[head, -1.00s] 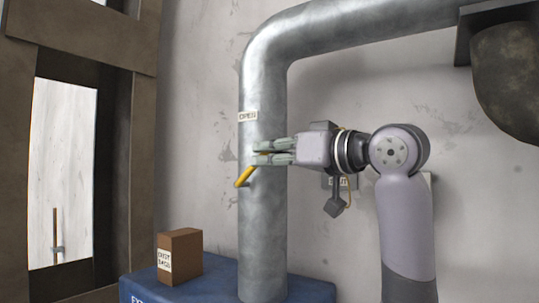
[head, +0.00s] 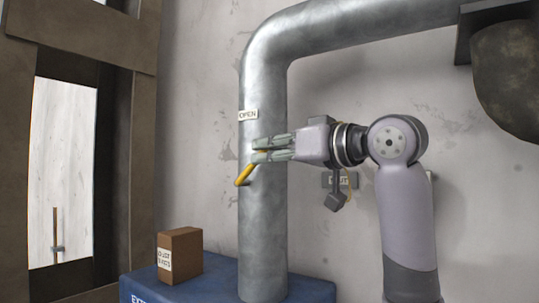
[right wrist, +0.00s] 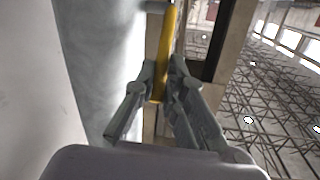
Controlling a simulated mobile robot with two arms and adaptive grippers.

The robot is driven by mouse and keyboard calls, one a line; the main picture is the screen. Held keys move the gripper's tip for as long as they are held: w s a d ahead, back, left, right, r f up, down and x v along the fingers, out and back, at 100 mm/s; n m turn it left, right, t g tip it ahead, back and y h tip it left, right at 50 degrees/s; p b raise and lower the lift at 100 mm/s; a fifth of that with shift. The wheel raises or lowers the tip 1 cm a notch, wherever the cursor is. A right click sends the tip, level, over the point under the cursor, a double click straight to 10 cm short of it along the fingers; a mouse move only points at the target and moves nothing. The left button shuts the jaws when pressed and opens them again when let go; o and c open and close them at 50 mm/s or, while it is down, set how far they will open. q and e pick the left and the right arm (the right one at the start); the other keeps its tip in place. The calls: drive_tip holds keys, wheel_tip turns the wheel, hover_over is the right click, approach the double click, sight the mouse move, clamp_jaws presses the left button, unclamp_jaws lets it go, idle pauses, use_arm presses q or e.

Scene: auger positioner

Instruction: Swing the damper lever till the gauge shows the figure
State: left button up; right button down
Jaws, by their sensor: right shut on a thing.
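The yellow damper lever (head: 243,177) sits on the front of the upright grey metal pipe (head: 262,215) in the head view. It slants from lower left up to the right. My right gripper (head: 256,150) comes in from the right, in front of the pipe, and is shut on the lever's upper end. In the right wrist view the lever (right wrist: 170,40) runs between the two fingers (right wrist: 162,85). A label reading OPEN (head: 248,115) is on the pipe above the gripper. No gauge can be made out. My left gripper is not in view.
A blue cabinet (head: 310,291) stands at the pipe's foot, with a brown labelled box (head: 180,256) on top. A brown frame (head: 115,150) stands at left.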

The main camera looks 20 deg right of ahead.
drive_tip(key=c, duration=1.9)
unclamp_jaws()
drive_tip(key=shift+s+d, duration=0.1)
drive_tip(key=v, duration=1.1)
drive_tip(key=shift+s+d, duration=0.15)
drive_tip(key=shift+s, duration=0.15)
